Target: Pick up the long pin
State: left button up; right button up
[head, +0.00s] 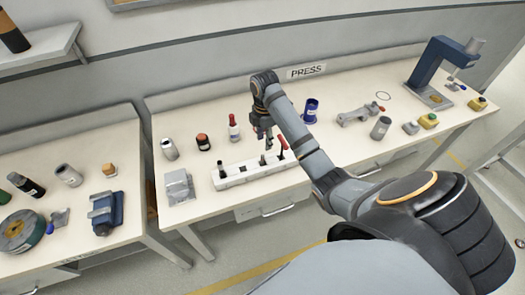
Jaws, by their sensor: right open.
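A white block (240,176) lies on the table and holds several upright pins. A short dark pin (221,168) stands at its left end and another dark pin (262,160) right of its middle. A taller one with a red top (282,146) stands near its right end. I cannot tell for sure which is the long pin. My right gripper (267,144) points down above the right half of the block, close to the dark pin and left of the red-topped one. It is open, and its fingertips are small in view. My left gripper is out of view.
A red-and-white bottle (233,128), a dark jar (203,142) and a blue cup (310,111) stand behind the block. A grey metal block (179,188) is to its left. A blue press (436,70) stands at the far right. Bare tabletop lies in front of the block.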

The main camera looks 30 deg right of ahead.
aim_at(263, 155)
jog(key=f+b, duration=0.4)
jog(key=shift+s+a+f+b, duration=0.1)
jog(key=shift+a+f+b, duration=0.1)
jog(key=shift+f+b, duration=0.2)
jog(key=shift+d+f+b, duration=0.1)
jog(key=shift+f+b, duration=0.4)
jog(key=shift+f, duration=0.1)
jog(key=shift+f+b, duration=0.7)
jog(key=shift+b, duration=0.05)
jog(key=shift+w+a+f+p, duration=0.15)
jog(key=shift+f+p, duration=0.15)
jog(key=shift+f, duration=0.5)
jog(key=shift+w+a+f+p, duration=0.1)
jog(key=shift+f+p, duration=0.15)
jog(key=shift+f, duration=0.5)
grip_shut()
